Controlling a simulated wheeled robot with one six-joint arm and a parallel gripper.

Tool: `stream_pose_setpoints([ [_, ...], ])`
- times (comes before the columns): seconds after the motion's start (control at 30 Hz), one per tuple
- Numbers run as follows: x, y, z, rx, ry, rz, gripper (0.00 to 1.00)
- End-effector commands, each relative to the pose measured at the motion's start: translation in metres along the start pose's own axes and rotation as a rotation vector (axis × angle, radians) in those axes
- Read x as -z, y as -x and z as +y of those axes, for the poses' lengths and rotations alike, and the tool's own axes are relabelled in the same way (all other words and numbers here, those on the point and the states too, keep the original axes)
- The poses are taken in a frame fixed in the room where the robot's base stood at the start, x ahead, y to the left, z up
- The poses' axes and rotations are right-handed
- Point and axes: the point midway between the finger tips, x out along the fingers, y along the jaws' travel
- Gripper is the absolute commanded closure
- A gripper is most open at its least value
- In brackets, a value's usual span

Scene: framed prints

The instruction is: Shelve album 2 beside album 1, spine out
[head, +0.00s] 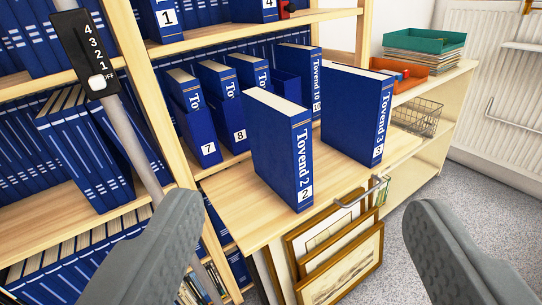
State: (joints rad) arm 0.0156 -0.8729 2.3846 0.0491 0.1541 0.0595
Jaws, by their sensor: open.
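Album 2 (284,150), a thick blue volume marked "Tovend 2", stands upright on a pale wooden top (240,215). Its labelled spine faces me and its cream page edges show on top. Album 1 (164,20), blue with a white "1" label, stands on the upper shelf (225,36) at top left; its top is cut off by the frame. A gap shows to its right, before an album labelled 4 (266,8). My gripper (305,212) is open and empty, its grey fingers low in the view on either side of album 2, apart from it.
Album 3 (362,120) stands right of album 2, and albums 7 (200,125) and 8 (230,110) behind left. Framed prints (345,265) lean below. A grey post with a slider (97,85) crosses the left. Teal and orange trays (425,42) sit at back right.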

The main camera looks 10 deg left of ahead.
Motion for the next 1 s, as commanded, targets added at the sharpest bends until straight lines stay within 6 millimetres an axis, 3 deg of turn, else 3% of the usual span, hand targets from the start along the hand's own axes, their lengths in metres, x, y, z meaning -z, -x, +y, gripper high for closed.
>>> stream_pose_setpoints([
  [0.6,-0.034,-0.144,0.032,-0.236,-1.419,-0.473,0.31],
  [1.0,-0.028,-0.233,0.057,-0.407,-2.349,-0.732,0.31],
])
